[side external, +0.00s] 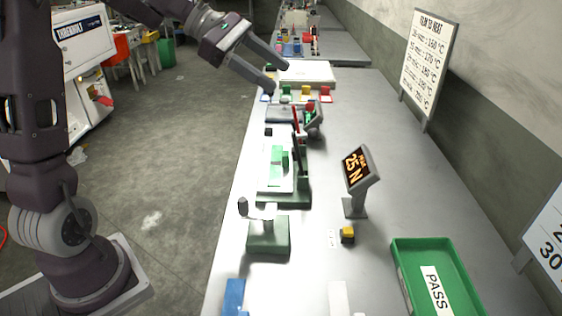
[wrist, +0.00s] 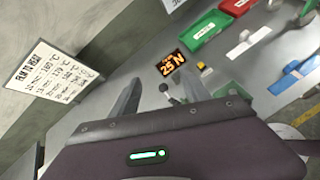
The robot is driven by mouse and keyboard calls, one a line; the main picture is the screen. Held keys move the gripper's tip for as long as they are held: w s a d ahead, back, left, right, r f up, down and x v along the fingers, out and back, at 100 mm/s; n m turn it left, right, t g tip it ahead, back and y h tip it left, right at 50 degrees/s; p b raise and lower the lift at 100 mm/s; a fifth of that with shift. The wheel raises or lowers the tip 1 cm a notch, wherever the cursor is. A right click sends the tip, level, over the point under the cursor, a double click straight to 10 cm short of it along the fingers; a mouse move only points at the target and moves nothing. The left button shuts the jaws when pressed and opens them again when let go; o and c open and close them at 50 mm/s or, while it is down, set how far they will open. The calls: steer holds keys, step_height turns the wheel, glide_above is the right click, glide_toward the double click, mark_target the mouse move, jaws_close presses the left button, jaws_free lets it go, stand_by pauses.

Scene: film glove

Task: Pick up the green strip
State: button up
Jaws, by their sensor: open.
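My gripper (side external: 277,79) is open and empty, raised over the far part of the bench. Its two fingers also show in the wrist view (wrist: 160,92). A flat green piece (side external: 276,159) lies on a white plate (side external: 268,182) in a fixture at mid-bench. A small green item (side external: 286,90) stands in a row of coloured pieces near my fingertips in the side view. I cannot tell which of these is the green strip. Neither is clearly visible in the wrist view.
A display reading 25 N (side external: 358,169) stands upright on the bench. A green PASS tray (side external: 436,276) is at the near right. A temperature sign (side external: 428,62) stands behind.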

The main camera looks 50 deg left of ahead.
mark_target(288, 153)
steer(key=w+a+f+n+t, duration=0.35)
steer(key=w+a+n, duration=0.2)
steer(key=a, duration=0.35)
steer(key=shift+g+h, duration=0.25)
steer(key=shift+h, duration=0.05)
steer(key=f, duration=1.9)
steer(key=shift+s+d+f, duration=0.25)
steer(key=shift+s, duration=0.1)
steer(key=x, duration=0.3)
steer(key=f+x, duration=0.1)
steer(key=x, duration=0.3)
jaws_close()
